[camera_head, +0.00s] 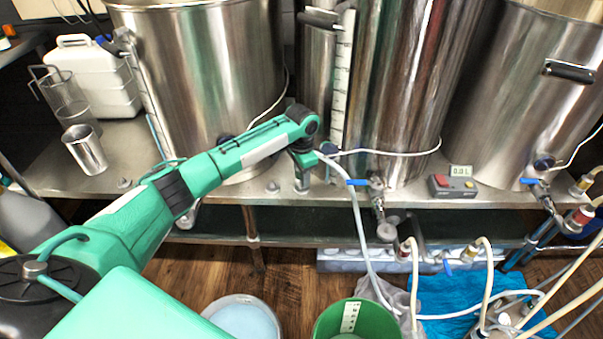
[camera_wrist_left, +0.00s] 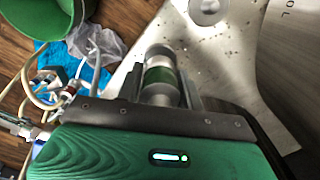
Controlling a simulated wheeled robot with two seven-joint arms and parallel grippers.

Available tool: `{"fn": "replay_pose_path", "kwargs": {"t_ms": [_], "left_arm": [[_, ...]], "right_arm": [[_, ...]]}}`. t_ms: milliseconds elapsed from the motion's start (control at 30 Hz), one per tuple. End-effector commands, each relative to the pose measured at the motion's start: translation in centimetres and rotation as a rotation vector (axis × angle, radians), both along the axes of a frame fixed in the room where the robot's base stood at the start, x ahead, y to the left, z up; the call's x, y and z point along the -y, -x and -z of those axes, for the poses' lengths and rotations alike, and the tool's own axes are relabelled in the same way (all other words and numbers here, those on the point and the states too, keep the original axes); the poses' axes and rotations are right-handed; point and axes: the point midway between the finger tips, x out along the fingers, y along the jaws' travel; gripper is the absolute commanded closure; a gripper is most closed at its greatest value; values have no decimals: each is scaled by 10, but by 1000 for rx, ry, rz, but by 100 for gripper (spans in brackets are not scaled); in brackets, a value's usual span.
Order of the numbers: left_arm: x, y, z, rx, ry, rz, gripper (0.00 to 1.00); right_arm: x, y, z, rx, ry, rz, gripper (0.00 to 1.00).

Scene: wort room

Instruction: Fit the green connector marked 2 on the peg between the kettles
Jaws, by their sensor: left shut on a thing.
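My left gripper (camera_head: 302,184) reaches in over the steel bench's front edge, between the left and middle kettles, pointing down. In the left wrist view the left gripper (camera_wrist_left: 162,88) is shut on a metal connector with a green band (camera_wrist_left: 158,76). No number can be read on it. A small round metal fitting (camera_wrist_left: 208,6) stands on the bench in that view, apart from the connector; I cannot tell whether it is the peg. A small knob (camera_head: 273,187) sits on the bench edge just left of the gripper. My right gripper is not in view.
Left kettle (camera_head: 215,75), middle kettle (camera_head: 398,80) and right kettle (camera_head: 525,100) stand along the bench. A white hose (camera_head: 357,215) hangs close right of the gripper. A small scale display (camera_head: 453,184) lies farther right. A green bucket (camera_head: 330,320) stands on the floor.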

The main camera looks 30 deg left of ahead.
Motion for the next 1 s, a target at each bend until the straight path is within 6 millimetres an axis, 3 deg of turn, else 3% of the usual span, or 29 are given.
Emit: {"fn": "replay_pose_path", "kwargs": {"t_ms": [967, 1000], "left_arm": [[1, 0, 19, 0, 1, 1, 89], [0, 0, 19, 1, 1, 1, 59]], "right_arm": [[0, 0, 2, 0, 0, 0, 100], [0, 0, 2, 0, 0, 0, 100]]}}
